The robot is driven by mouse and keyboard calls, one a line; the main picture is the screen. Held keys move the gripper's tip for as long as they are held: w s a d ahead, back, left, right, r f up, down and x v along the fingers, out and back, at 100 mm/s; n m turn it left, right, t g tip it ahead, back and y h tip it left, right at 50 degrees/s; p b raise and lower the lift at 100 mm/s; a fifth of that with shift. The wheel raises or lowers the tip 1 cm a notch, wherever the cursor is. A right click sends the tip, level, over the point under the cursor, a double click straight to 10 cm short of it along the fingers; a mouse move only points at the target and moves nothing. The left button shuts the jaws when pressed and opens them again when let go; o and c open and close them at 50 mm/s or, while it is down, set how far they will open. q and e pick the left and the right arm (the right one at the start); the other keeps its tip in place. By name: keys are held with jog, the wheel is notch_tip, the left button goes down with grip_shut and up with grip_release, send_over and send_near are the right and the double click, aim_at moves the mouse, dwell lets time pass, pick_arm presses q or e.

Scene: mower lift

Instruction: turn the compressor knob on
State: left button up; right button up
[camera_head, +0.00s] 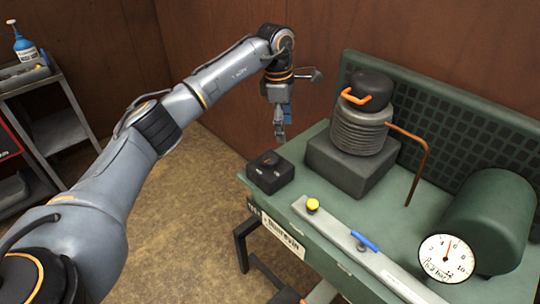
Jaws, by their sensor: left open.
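The compressor stands on a green bench (345,235) at the right. A small black box (270,178) with a dark knob-like top (269,159) sits at the bench's left corner; which way it is turned is too small to tell. My right gripper is out of view.
A ribbed cylinder (360,132) with an orange handle, a copper pipe (420,165), a green tank (490,220) and a round gauge (446,259) stand right of the gripper. A grey cart (60,130) with a blue bottle (26,46) is far left. Open floor lies between.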

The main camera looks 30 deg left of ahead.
aim_at(270, 158)
pick_arm(q)
jog(key=a+r+y, duration=0.1)
jog(key=a+r, duration=0.1)
jog(key=a, duration=0.2)
jog(key=shift+g, duration=0.3)
jog(key=f+p, duration=0.1)
jog(key=f, duration=0.3)
jog(key=f+p, duration=0.1)
jog(key=f, duration=0.8)
jog(key=shift+s+d+p, duration=0.2)
jog(key=shift+s+p, duration=0.15)
jog(key=shift+p, duration=0.05)
jog(key=shift+f, duration=0.5)
jog(key=c, duration=1.1)
jog(key=shift+c, duration=0.2)
